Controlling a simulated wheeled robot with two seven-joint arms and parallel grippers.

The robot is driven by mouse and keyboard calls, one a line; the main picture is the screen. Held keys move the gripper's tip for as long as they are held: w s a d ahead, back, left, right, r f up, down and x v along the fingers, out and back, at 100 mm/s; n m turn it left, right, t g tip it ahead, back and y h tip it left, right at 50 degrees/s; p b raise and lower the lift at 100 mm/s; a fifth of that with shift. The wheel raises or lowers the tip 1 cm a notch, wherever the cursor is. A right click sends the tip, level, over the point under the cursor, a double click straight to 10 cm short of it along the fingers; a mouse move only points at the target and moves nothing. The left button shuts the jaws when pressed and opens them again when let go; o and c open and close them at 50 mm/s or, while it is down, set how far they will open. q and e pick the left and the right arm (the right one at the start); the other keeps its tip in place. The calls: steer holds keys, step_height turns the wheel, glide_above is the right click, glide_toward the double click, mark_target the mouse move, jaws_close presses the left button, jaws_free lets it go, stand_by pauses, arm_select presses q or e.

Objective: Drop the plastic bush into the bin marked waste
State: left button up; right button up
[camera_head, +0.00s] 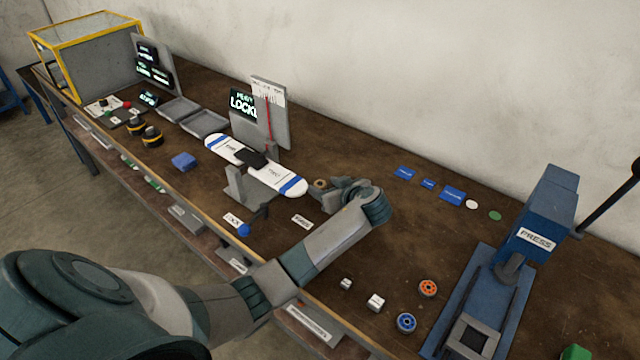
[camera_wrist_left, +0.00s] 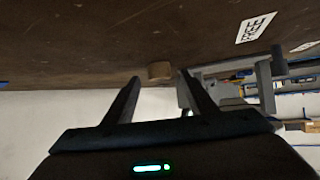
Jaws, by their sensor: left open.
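A small tan ring-shaped piece (camera_head: 320,183), which looks like the bush, lies on the brown bench just right of the white and blue bar. My left gripper (camera_head: 332,195) is low over the bench beside it, its fingers partly hidden by the wrist. In the left wrist view the tan piece (camera_wrist_left: 160,70) shows between and just beyond the tips of the open, empty fingers (camera_wrist_left: 160,76). No bin with a readable waste label shows; two grey trays (camera_head: 207,123) stand farther back on the bench, without a mark I can read. My right gripper is out of view.
A white and blue bar (camera_head: 285,181) rests on a grey stand left of the gripper. A blue press (camera_head: 545,215) stands at the right. Orange (camera_head: 428,288) and blue (camera_head: 406,322) rings and small pale blocks lie near the front edge. A FREE label (camera_head: 302,221) lies close by.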

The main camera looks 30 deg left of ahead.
arm_select(q)
steer(key=shift+x, duration=0.75)
steer(key=shift+c, duration=0.6)
steer(key=c, duration=1.1)
